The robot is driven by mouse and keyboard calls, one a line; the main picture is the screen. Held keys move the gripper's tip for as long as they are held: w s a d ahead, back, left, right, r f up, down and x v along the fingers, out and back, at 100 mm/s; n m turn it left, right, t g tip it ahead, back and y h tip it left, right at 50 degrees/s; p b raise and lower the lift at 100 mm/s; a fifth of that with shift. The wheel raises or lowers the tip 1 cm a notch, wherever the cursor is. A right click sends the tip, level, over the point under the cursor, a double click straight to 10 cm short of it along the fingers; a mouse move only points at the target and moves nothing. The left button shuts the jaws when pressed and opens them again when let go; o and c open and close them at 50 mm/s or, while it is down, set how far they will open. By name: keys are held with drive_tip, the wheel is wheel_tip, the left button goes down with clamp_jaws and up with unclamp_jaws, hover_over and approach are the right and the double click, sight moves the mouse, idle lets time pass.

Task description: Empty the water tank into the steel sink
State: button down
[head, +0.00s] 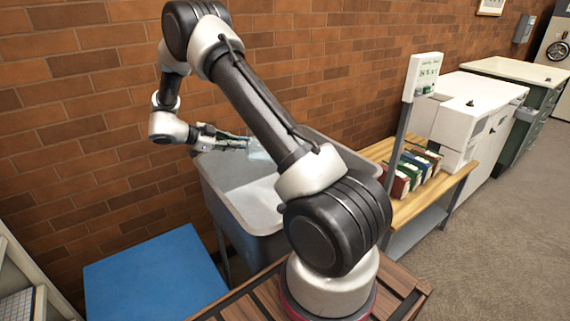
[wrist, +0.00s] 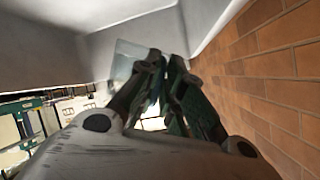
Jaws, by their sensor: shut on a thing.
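The steel sink (head: 232,190) is a deep grey basin against the brick wall, in the middle of the head view. Its pale grey inner walls (wrist: 60,40) fill the upper part of the wrist view. My gripper (head: 243,143) reaches over the sink's far left part, with its fingers pointing right. It is shut on the water tank (head: 260,150), a clear, pale blue see-through piece. In the wrist view my gripper's fingers (wrist: 165,62) are close together, and the tank (wrist: 127,58) shows behind them. The fingers hide part of it. I cannot tell if water is in it.
A wooden bench (head: 405,205) with several coloured archival boxes and a white machine stands right of the sink. A blue-topped surface (head: 150,280) is at the lower left, bare. The brick wall (head: 90,120) is close behind my gripper. Open floor (head: 500,220) lies to the right.

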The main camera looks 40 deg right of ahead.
drive_tip(key=shift+w+a+r+n+g+h, duration=0.1)
drive_tip(key=shift+w+r+n+g+h, duration=0.05)
drive_tip(key=shift+w+n+g, duration=0.6)
drive_tip(key=shift+w+a+r+n+g+h, duration=0.15)
drive_tip(key=shift+w+n+g, duration=0.3)
drive_tip(key=shift+w, duration=0.55)
drive_tip(key=shift+w+d+r+n+g+h, duration=0.1)
drive_tip(key=shift+w+r+n+g+h, duration=0.1)
drive_tip(key=shift+w+n+g, duration=0.45)
drive_tip(key=shift+w, duration=0.2)
